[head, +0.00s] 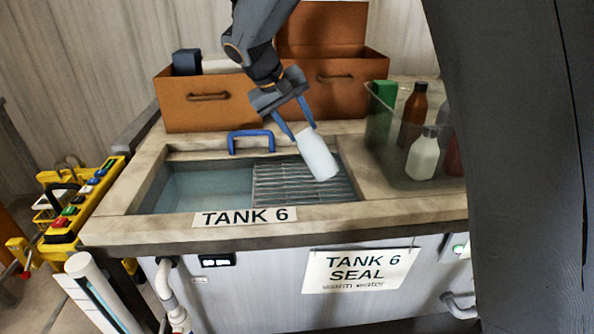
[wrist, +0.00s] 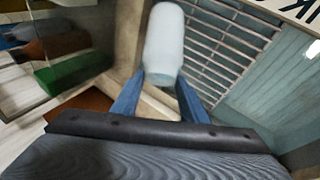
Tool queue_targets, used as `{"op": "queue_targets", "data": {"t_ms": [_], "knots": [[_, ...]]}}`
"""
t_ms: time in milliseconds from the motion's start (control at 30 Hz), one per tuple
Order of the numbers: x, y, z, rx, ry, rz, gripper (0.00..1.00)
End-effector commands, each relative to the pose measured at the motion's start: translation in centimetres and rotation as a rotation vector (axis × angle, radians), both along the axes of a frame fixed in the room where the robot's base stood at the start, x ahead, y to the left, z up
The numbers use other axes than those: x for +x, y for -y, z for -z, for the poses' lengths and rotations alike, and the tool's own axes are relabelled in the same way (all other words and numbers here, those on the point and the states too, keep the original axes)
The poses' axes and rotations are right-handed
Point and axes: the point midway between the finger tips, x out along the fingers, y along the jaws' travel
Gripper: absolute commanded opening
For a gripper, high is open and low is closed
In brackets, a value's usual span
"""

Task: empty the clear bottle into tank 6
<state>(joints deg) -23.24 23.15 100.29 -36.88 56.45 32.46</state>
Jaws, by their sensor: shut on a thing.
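My gripper (head: 297,132) is shut on a pale, whitish bottle (head: 318,155), which also shows between the blue fingers in the wrist view (wrist: 165,45). The bottle is tilted, its lower end leaning to the right, and appears above the slatted right part of the tank. I cannot make out its mouth, and no stream shows. Tank 6 (head: 245,216) is a sunken basin with bluish water (head: 205,188) at the left and a slatted rack (head: 285,187) at the right. Its name label is on the front rim.
A blue handle (head: 251,141) stands at the tank's back edge. Orange drawer boxes (head: 207,113) are behind. A clear bin (head: 385,150) with several bottles, one white (head: 423,155), stands at the right. A yellow button panel (head: 85,205) is at the left. A "TANK 6 SEAL warm water" sign (head: 360,270) hangs in front.

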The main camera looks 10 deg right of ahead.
Motion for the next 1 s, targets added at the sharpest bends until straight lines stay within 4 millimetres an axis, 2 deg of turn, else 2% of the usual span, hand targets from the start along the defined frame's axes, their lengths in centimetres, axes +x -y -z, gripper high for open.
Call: {"op": "queue_targets", "data": {"t_ms": [233, 867, 1000], "knots": [[0.26, -0.33, -0.32, -0.075, -0.074, -0.001, 0.0], [0.33, -0.32, -0.21, -0.089, -0.087, -0.001, 0.0], [0.64, -0.63, -0.12, -0.144, -0.142, -0.001, 0.0]]}}
